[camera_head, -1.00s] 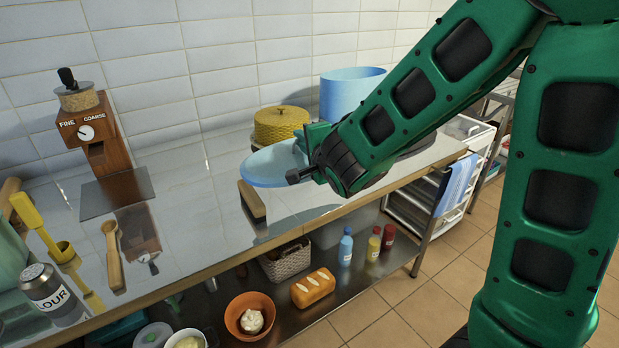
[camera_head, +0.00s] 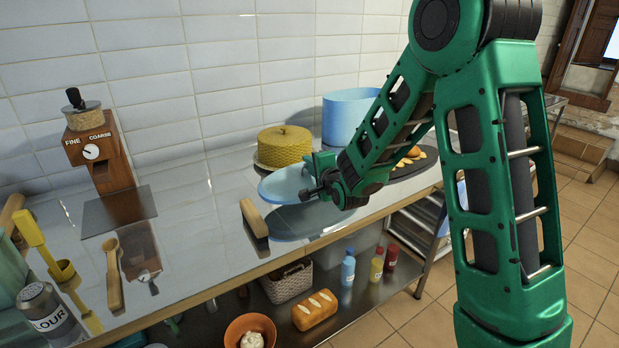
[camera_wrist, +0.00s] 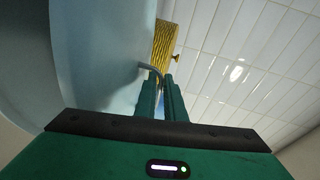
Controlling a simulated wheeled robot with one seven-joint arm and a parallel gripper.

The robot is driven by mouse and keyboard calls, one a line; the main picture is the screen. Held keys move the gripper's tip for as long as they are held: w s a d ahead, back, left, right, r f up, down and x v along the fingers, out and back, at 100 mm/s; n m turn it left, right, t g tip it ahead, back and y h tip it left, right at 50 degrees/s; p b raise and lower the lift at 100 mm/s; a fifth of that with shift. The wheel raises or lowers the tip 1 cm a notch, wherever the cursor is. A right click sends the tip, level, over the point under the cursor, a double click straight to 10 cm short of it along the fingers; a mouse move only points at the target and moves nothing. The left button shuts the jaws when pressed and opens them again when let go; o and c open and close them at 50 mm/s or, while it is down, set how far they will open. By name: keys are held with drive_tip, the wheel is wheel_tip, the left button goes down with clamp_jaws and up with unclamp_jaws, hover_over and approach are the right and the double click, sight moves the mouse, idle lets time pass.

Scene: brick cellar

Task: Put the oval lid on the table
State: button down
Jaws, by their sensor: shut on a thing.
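The oval lid (camera_head: 281,184) is light blue. My gripper (camera_head: 312,176) is shut on it at its right side and holds it tilted above the table. In the wrist view the lid (camera_wrist: 95,45) fills the left, and a thin curved handle runs between the fingers of my gripper (camera_wrist: 163,92). The table (camera_head: 190,235) is a long shiny metal counter with a wooden front edge. A blue reflection of the lid shows on its surface below, with a gap between.
A yellow woven dome (camera_head: 284,146) and a blue pot (camera_head: 348,118) stand behind the lid. A dark board (camera_head: 425,162) with orange pieces is at right. A grinder (camera_head: 98,155) stands at left.

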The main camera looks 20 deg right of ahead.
sight(309, 177)
drive_tip(key=shift+f, duration=2)
drive_tip(key=shift+f, duration=0.45)
drive_tip(key=c, duration=1.8)
unclamp_jaws()
drive_tip(key=shift+c, duration=0.2)
